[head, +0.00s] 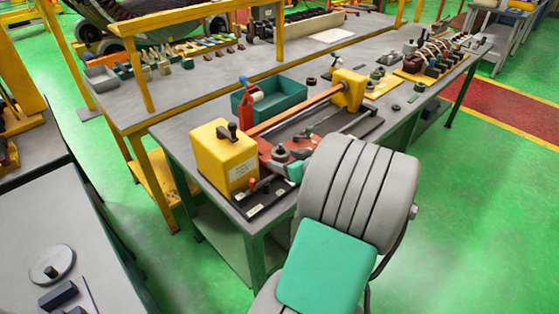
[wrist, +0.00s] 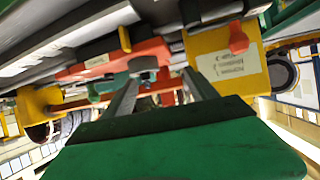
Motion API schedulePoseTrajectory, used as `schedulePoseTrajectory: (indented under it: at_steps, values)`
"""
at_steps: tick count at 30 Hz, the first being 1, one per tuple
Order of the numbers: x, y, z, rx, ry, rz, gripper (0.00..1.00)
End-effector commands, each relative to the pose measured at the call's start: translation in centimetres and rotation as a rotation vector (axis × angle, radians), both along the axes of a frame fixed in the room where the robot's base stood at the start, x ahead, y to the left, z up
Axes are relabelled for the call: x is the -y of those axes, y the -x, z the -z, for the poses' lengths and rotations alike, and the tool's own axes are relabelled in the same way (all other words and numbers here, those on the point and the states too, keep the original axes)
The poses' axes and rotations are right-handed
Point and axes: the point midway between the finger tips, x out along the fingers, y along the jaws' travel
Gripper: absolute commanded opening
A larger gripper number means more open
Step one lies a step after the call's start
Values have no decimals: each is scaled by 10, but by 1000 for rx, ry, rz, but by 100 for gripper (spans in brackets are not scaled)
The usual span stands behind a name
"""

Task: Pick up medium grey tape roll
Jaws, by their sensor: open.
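I cannot make out for certain which item is the medium grey tape roll. Small dark ring shapes lie on the workbench in the head view, one near the back (head: 312,80) and one on the right half (head: 396,107); they are too small to identify. In the wrist view my gripper (wrist: 160,80) has its two fingers apart with nothing held between them. Beyond them are the orange carriage (wrist: 110,62) and the yellow labelled block (wrist: 228,62) of the winding machine. In the head view my arm covers the bench's near right part, and the fingers are hidden.
The machine's yellow headstock (head: 223,155) and orange rail (head: 300,108) stand on the grey bench. A teal bin (head: 280,97) sits behind them. A yellow tray (head: 420,72) with wound parts is at the far right. Green floor is open at right.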

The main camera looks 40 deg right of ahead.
Motion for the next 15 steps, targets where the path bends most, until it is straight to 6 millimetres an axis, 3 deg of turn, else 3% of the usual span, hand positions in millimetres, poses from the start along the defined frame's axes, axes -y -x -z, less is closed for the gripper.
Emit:
schedulePoseTrajectory:
  at_steps: [1, 4, 15]
  values:
    - [16, 9, 5, 31, 5, 33, 72]
    - [26, 9, 4, 61, 15, 51, 79]
    - [31, -45, 25, 60, 13, 42, 79]
